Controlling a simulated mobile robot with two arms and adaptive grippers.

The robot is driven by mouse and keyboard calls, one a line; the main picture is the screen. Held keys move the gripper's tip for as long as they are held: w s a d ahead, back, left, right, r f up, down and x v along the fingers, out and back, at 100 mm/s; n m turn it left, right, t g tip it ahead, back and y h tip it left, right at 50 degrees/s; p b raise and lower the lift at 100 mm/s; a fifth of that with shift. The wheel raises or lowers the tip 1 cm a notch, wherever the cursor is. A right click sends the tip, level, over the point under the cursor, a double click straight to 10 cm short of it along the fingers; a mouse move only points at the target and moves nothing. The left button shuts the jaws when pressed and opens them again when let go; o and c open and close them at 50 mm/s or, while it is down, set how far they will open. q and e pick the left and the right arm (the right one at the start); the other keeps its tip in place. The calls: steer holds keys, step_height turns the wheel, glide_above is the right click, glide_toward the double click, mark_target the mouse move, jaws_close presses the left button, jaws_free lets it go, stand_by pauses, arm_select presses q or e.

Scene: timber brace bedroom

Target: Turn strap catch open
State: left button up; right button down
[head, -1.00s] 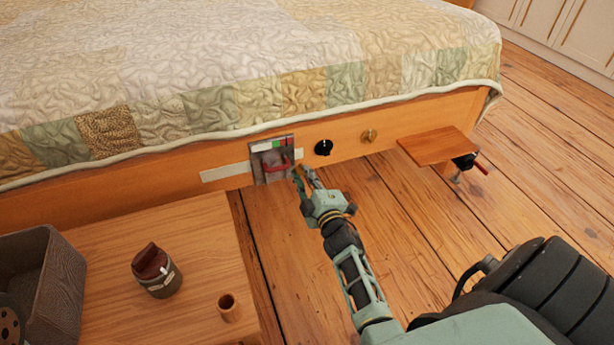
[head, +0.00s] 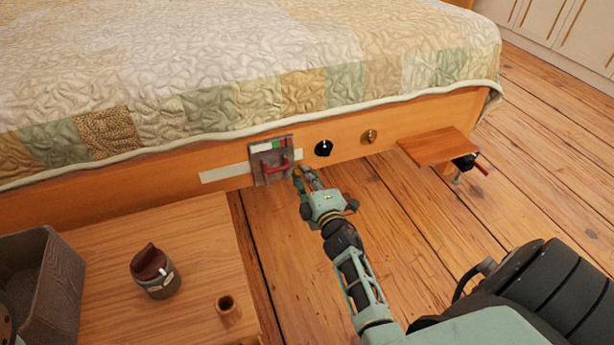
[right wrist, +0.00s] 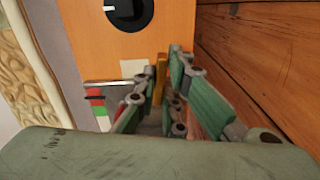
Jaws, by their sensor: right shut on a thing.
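The strap catch is a grey metal plate (head: 259,163) on the bed's wooden side rail, with a red handle (head: 277,167) across it and green, white and red marks along its top. In the head view my right gripper (head: 301,173) is at the plate's right edge, by the right end of the handle. My left gripper is not in view.
A black knob (head: 323,148) and a brass knob (head: 369,136) sit on the rail to the right. A small wooden shelf (head: 438,146) juts out beyond them. A table (head: 110,240) at lower left holds a lidded jar (head: 155,272), a small cup (head: 228,310) and a dark basket (head: 62,275).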

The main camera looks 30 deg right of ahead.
steer(key=c, duration=1.8)
jaws_free()
steer(key=shift+c, duration=0.2)
steer(key=v, duration=1.2)
